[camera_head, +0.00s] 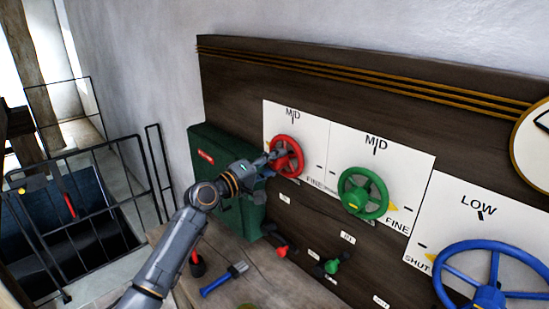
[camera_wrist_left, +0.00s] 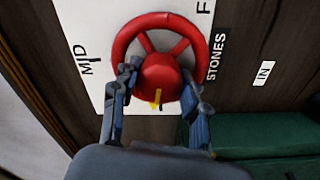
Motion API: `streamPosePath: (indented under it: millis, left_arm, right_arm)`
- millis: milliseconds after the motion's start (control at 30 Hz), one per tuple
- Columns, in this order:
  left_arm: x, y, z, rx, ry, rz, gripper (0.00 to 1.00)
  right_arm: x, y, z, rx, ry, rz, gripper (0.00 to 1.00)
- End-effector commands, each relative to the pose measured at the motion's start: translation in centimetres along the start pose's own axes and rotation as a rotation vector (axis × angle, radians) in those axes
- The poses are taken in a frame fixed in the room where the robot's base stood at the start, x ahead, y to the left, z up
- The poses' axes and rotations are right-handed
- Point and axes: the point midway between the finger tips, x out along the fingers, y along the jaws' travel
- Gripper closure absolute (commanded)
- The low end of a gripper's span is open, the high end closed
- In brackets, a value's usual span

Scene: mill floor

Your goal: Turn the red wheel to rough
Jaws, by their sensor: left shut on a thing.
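The red wheel (camera_head: 288,155) is on a white plate at the left of the dark wooden panel. The plate reads MID at the top and FINE at lower right; no rough label is readable. My left gripper (camera_head: 268,158) is at the wheel's left side. In the left wrist view, its fingers (camera_wrist_left: 160,84) are shut on the red wheel (camera_wrist_left: 160,22), one each side of the hub. A yellow mark shows at the hub's lower edge there, the side away from the FINE end. My right gripper is not in view.
A green wheel (camera_head: 348,201) and a large blue wheel (camera_head: 497,247) are to the right. Red and green levers (camera_head: 333,265) sit below. A green box (camera_head: 208,148) is beside my left arm. A blue-handled brush (camera_head: 222,280) lies on the wooden bench. Black railings stand left.

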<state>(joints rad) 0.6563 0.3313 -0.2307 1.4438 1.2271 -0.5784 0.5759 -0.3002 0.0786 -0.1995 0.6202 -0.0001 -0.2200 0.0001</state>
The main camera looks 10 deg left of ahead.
Motion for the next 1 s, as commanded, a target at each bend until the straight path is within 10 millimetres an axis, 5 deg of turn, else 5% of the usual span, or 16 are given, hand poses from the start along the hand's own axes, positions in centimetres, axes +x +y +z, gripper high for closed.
streamPosePath:
  millis: [900, 933, 1000]
  left_arm:
    - [-0.02, -0.01, -0.05, -0.172, 0.004, 0.0, 0.87]
    - [-0.02, -0.01, -0.04, -0.172, 0.004, 0.0, 0.5]
    - [-0.01, -0.01, -0.04, -0.172, 0.003, 0.0, 0.35]
  right_arm:
    - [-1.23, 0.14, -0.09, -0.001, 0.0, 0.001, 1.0]
    - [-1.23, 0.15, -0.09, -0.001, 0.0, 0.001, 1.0]
    - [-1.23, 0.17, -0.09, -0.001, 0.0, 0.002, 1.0]
